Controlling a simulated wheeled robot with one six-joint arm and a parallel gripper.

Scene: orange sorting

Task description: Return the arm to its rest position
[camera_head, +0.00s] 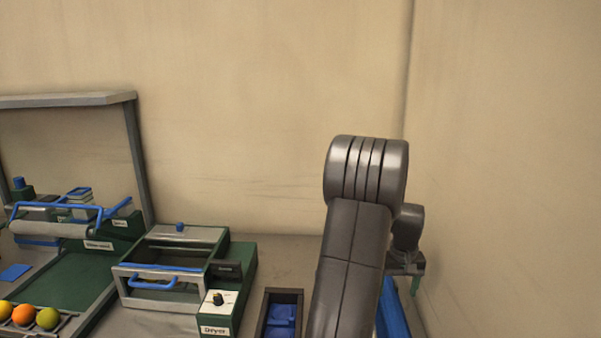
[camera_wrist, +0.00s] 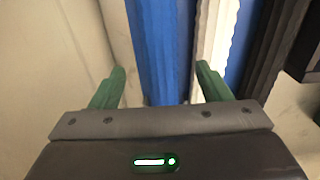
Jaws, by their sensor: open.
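My arm rises in the right half of the head view, bent over at its top joint. My gripper (camera_head: 417,285) is partly hidden behind the arm at the right, pointing down near the wall. In the wrist view my gripper (camera_wrist: 158,88) shows two green fingers spread apart, with nothing held between them. A blue object (camera_wrist: 163,45) with ridged sides lies beyond the fingers, beside a white strip (camera_wrist: 213,40). The blue object also shows in the head view (camera_head: 391,312), just right of the arm. I cannot tell how far the fingertips are from it.
A green and grey dryer (camera_head: 228,290) with a blue handle stands left of the arm. A dark box (camera_head: 270,298) with blue inside sits between them. Several fruits, including an orange (camera_head: 24,315), lie at far left. Walls close off the back and right.

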